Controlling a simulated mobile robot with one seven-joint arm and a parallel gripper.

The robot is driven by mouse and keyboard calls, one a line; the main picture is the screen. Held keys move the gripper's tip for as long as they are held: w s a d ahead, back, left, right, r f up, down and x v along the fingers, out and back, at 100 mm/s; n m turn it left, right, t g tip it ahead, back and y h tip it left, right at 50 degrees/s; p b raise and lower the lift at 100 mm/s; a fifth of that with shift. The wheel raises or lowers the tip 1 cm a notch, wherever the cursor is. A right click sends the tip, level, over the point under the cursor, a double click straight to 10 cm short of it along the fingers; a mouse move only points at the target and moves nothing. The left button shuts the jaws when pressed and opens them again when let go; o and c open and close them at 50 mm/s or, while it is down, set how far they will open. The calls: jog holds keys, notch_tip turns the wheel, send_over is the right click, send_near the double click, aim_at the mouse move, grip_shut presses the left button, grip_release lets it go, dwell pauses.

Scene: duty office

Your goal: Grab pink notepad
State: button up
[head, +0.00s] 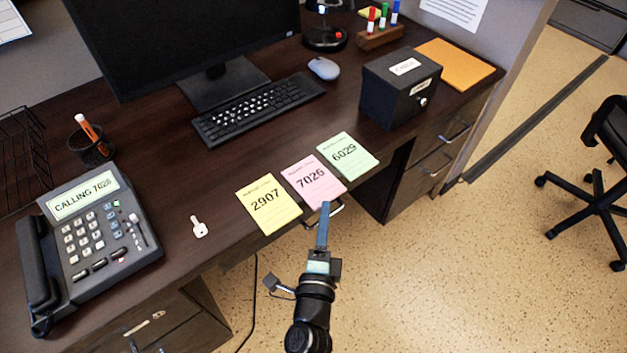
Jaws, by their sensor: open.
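The pink notepad (313,182), marked 7026, lies flat on the dark desk near its front edge. A yellow notepad (268,204), marked 2907, lies to its left, and a green notepad (347,156), marked 6029, lies to its right. My gripper (325,208) is at the front edge of the desk, its blue finger pointing up in the picture toward the pink notepad's lower right corner. It is open with nothing seen in it; one finger mostly hides the other. Whether the tip touches the pad cannot be told.
A phone (85,235) showing "CALLING 7026" stands at the left, with a white key (199,227) nearby. A keyboard (258,108), mouse (323,68) and monitor (180,40) are behind the notepads. A black lockbox (400,88) stands at the right.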

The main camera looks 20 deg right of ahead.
aim_at(328, 198)
jog(key=x, duration=0.3)
jog(key=b+x, duration=0.1)
jog(key=shift+w+d+r, duration=0.2)
jog(key=shift+w+r, duration=0.1)
jog(key=shift+w, duration=0.05)
grip_shut()
